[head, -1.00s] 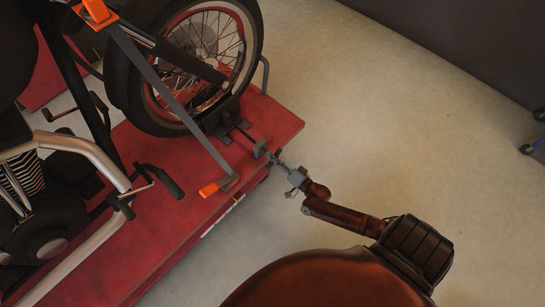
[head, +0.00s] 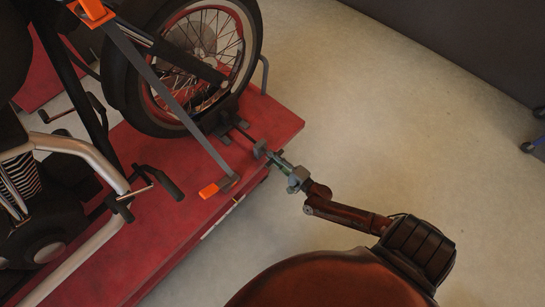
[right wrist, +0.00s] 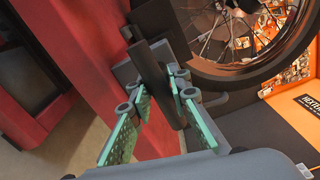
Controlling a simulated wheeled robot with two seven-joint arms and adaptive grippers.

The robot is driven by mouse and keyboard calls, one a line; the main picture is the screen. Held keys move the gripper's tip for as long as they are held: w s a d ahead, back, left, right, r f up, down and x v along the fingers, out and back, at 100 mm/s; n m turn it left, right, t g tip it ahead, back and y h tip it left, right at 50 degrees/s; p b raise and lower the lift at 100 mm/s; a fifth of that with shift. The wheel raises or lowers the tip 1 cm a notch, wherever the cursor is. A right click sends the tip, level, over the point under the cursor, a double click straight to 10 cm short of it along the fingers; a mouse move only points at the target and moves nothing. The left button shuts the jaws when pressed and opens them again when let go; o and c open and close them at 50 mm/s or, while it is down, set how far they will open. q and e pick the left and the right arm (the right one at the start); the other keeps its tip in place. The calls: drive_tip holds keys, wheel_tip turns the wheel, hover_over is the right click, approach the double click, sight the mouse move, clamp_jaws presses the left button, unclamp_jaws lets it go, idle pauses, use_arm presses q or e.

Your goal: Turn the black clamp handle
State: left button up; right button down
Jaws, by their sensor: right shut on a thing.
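The black clamp handle (head: 261,149) is at the edge of the red lift, at the outer end of a rod from the wheel clamp (head: 222,121). In the right wrist view the handle is a dark bar (right wrist: 152,72) running between the green finger pads. My right gripper (head: 270,158) is at the handle and shut on it; its two fingers (right wrist: 160,100) lie on either side of the bar in the wrist view. The fingers partly hide the handle in the head view. My left gripper is not in view.
The motorcycle wheel (head: 205,60) stands in the clamp on the red lift platform (head: 150,215). The pale floor (head: 400,130) to the right is clear.

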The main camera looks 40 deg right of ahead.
idle(0.5)
drive_tip(key=c, duration=1.8)
unclamp_jaws()
drive_tip(key=s, duration=0.8)
drive_tip(key=s+d, duration=0.1)
drive_tip(key=s, duration=0.3)
